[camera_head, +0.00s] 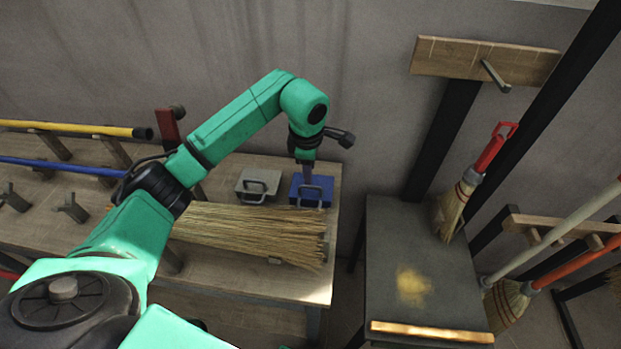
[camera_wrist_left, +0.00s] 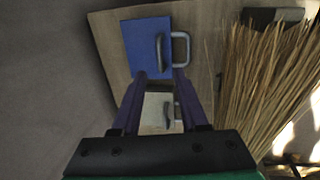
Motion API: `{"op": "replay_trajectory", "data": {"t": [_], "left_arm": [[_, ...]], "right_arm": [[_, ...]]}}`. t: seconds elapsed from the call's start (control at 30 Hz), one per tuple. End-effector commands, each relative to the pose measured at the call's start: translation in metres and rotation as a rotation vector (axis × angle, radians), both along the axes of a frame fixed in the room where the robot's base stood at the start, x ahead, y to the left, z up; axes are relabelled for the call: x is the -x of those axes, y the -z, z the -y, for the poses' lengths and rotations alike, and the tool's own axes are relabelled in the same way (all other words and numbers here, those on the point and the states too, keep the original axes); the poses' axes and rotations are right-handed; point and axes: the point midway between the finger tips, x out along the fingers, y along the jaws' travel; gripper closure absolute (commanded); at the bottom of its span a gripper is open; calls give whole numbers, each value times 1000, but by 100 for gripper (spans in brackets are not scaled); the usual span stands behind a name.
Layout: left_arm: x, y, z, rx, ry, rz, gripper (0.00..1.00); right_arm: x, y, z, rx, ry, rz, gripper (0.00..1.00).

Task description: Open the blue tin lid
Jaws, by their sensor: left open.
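The blue tin (camera_head: 312,193) stands at the back right of the wooden table, with a grey metal handle on its lid. The lid looks closed. In the left wrist view the blue tin (camera_wrist_left: 143,45) lies ahead of the fingers, and its handle (camera_wrist_left: 180,48) is at its right edge. My left gripper (camera_head: 307,175) points down over the tin from above. Its two purple fingers (camera_wrist_left: 160,82) are apart with nothing held between them. I cannot tell whether a fingertip touches the handle. My right gripper is not in view.
A grey tin (camera_head: 258,186) with a similar handle stands left of the blue one. A bundle of straw (camera_head: 250,233) lies in front of both tins. A dark bench (camera_head: 420,270) stands to the right, beyond a gap, with brooms beside it.

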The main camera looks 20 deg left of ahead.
Motion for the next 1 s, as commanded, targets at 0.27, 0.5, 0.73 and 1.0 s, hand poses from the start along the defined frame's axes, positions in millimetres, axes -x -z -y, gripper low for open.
{"op": "replay_trajectory", "data": {"t": [0.27, 0.5, 0.73, 1.0], "left_arm": [[-11, 55, -2, 3, -1, -1, 57], [-12, 64, -2, 2, 2, 2, 57], [-12, 63, -2, 2, 2, 2, 100], [-12, 63, -2, 2, 2, 2, 100]], "right_arm": [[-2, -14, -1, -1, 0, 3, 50], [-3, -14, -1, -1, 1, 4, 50], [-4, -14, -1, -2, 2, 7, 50], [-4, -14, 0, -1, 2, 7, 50]]}}
